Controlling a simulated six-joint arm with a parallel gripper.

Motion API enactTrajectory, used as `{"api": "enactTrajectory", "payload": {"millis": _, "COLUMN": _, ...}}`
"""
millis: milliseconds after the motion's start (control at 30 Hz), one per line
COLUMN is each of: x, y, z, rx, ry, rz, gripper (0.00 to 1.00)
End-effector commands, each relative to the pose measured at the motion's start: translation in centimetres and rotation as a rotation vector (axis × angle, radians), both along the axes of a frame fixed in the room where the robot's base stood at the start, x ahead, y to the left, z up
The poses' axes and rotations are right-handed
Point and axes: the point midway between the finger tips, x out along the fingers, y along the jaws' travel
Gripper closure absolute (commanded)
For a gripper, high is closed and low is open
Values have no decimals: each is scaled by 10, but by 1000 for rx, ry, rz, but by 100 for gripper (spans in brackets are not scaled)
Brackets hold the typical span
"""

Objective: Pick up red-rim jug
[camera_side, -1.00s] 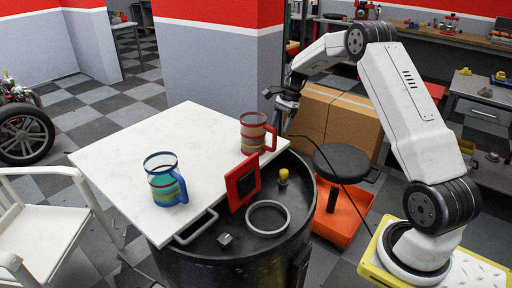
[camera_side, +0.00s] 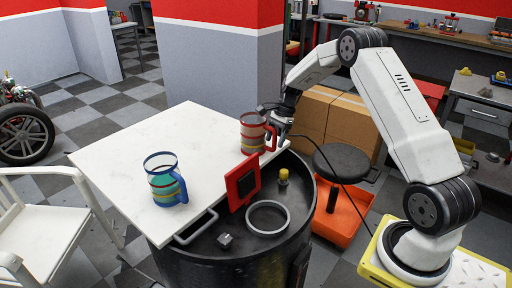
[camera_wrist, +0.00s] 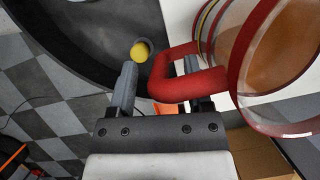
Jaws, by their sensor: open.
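The red-rim jug (camera_side: 252,137) stands upright at the right corner of the white board, its red handle facing right, towards my gripper (camera_side: 276,114). In the wrist view the jug (camera_wrist: 278,62) fills the upper right, clear-walled with coloured bands. Its red handle (camera_wrist: 200,86) reaches left between my open fingers (camera_wrist: 160,78). The right finger shows through the handle's loop and is partly hidden by it; the left finger is outside, with a gap to the handle. Contact on the right cannot be told.
A blue-rim jug (camera_side: 162,184) stands on the white board (camera_side: 130,150). A red square frame (camera_side: 242,182), a grey ring (camera_side: 268,217) and a yellow-topped knob (camera_side: 283,175) are on the black drum (camera_side: 215,262). Cardboard boxes (camera_side: 340,120) stand behind my gripper.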

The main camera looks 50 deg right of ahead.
Motion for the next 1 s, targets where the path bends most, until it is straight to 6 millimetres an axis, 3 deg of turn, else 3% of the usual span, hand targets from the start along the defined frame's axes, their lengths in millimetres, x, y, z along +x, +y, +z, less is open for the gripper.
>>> {"api": "enactTrajectory", "payload": {"millis": 133, "x": 0, "y": 0, "z": 0, "rx": 0, "ry": 0, "rz": 0, "gripper": 36}}
{"api": "enactTrajectory", "payload": {"millis": 333, "x": 0, "y": 0, "z": 0, "rx": 0, "ry": 0, "rz": 0, "gripper": 99}}
{"api": "enactTrajectory", "payload": {"millis": 1000, "x": 0, "y": 0, "z": 0, "rx": 0, "ry": 0, "rz": 0, "gripper": 100}}
